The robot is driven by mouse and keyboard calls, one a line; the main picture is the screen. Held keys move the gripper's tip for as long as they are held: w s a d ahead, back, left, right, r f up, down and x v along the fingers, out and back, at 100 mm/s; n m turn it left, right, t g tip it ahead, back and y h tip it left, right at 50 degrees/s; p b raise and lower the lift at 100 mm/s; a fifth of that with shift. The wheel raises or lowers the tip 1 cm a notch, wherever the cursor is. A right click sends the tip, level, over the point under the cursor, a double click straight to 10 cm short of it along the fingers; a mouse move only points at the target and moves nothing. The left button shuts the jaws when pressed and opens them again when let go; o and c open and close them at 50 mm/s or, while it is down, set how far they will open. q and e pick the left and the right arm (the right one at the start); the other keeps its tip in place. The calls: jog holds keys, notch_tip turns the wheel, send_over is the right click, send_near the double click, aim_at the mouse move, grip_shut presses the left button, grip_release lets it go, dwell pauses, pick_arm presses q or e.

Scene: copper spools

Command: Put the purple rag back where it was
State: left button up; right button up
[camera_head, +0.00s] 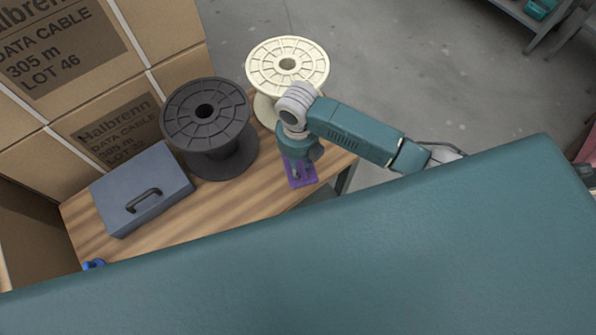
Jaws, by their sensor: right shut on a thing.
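The purple rag (300,181) is at the right part of the wooden table, directly below my right gripper (298,175). The right gripper points down and is shut on the rag, and its wrist hides part of the cloth. I cannot tell whether the rag touches the table top or is just above it. My left gripper is not in view.
A black spool (208,120) and a cream spool (287,68) stand on the table (262,195) near the rag. A grey-blue box with a handle (140,190) lies at the left. Cardboard boxes (75,70) are stacked behind. A small blue thing (93,264) is at the lower left.

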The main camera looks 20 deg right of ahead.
jog(key=shift+f, duration=3.05)
jog(key=shift+f, duration=0.2)
jog(key=o, duration=1)
notch_tip(320, 180, up, 12)
jog(key=shift+r, duration=0.25)
